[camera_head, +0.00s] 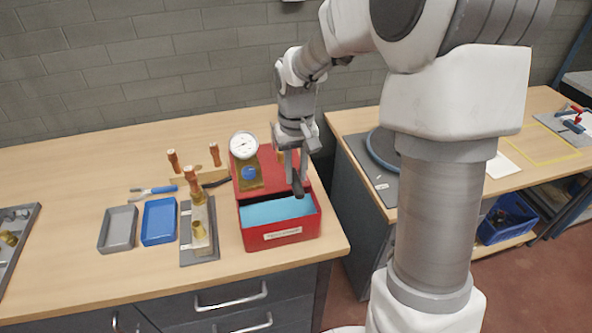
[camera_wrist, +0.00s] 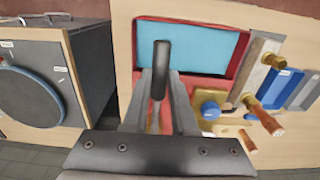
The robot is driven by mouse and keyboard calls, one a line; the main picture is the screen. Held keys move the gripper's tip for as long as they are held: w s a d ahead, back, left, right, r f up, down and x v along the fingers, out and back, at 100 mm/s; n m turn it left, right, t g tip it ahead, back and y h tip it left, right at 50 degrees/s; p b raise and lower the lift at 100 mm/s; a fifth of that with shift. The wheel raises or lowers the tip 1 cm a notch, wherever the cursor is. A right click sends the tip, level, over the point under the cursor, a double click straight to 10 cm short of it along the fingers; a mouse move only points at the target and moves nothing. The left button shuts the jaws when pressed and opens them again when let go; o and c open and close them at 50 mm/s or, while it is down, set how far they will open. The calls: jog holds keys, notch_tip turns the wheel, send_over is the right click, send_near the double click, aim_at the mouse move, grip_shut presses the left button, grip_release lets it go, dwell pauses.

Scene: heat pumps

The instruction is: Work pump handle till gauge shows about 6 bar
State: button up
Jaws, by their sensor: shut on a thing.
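The test pump is a red box (camera_head: 283,238) with light blue water (camera_head: 275,211) in its open tank. A white round gauge (camera_head: 243,145) stands on a brass block with a blue knob (camera_head: 249,172) at its left back; its needle is too small to read. The black pump handle (camera_head: 298,189) reaches over the tank. My gripper (camera_head: 294,172) is above the tank, shut on the handle. In the wrist view the black grip (camera_wrist: 161,60) sticks out between my fingers, above the blue water (camera_wrist: 192,48). The gauge face does not show there.
Left of the pump stand a grey plate with copper-and-brass fittings (camera_head: 196,212), a blue tray (camera_head: 159,221) and a grey tray (camera_head: 118,229). Upright copper pipes (camera_head: 215,155) stand behind. A dark unit with a round blue-rimmed part (camera_head: 383,148) is to the right, across a gap.

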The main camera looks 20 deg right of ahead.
jog(key=shift+f, duration=0.1)
notch_tip(320, 180, up, 12)
jog(key=p, duration=0.9)
jog(key=shift+f, duration=0.2)
